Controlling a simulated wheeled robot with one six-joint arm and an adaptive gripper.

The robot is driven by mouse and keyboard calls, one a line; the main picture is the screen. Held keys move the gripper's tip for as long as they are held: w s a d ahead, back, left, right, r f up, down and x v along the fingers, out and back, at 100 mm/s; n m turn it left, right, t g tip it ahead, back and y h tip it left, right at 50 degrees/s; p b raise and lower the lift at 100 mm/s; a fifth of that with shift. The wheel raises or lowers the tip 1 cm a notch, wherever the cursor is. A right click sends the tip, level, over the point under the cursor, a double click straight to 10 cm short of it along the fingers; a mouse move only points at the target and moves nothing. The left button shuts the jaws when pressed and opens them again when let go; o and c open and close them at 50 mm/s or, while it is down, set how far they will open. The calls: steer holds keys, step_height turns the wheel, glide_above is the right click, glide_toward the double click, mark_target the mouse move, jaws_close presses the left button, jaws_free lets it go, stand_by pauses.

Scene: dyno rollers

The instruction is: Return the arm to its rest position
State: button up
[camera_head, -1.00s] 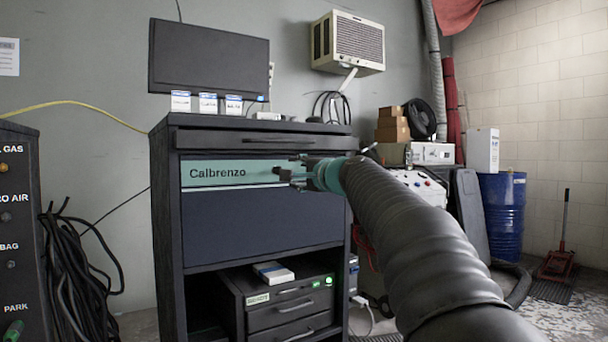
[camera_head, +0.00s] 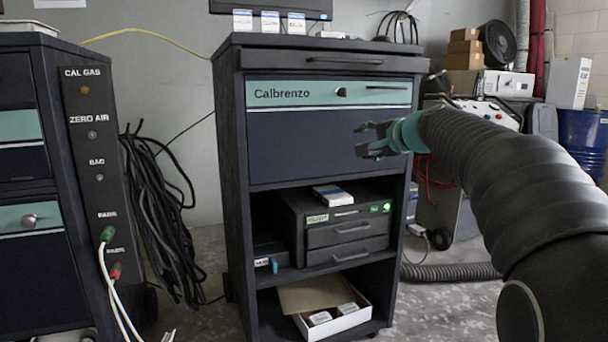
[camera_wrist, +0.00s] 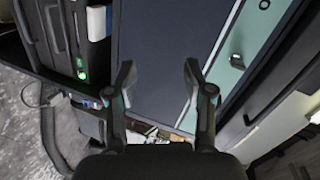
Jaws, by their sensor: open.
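My gripper (camera_head: 366,139) is open and empty in the head view. It is in front of the dark blue panel of the Calbrenzo cabinet (camera_head: 232,160), below the teal strip. My arm reaches in from the right, covered in a black ribbed sleeve. In the wrist view my gripper (camera_wrist: 157,80) shows two spread fingers with nothing between them. The dark panel (camera_wrist: 165,40) and the teal strip (camera_wrist: 222,75) lie beyond the fingers.
A lower shelf holds a drawer unit (camera_head: 345,235) with a small box (camera_head: 333,195) on top. An open carton (camera_head: 345,318) sits below. A gas panel (camera_head: 93,130) with cables stands left. A wheeled unit (camera_head: 440,195) stands behind my arm. Floor shows between the cabinets.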

steer(key=s+a+f+n+g+h+p, duration=0.25)
steer(key=s+f+n+g, duration=0.4)
steer(key=s+f, duration=1.3)
steer(key=s+f+n+g+h+p, duration=0.1)
steer(key=s+n+p, duration=0.3)
steer(key=s, duration=1.8)
steer(key=shift+a+f+g+h+p, duration=0.3)
steer(key=shift+g+h+p, duration=0.15)
steer(key=shift+h+p, duration=0.45)
steer(key=shift+w+n, duration=0.1)
steer(key=shift+n, duration=0.15)
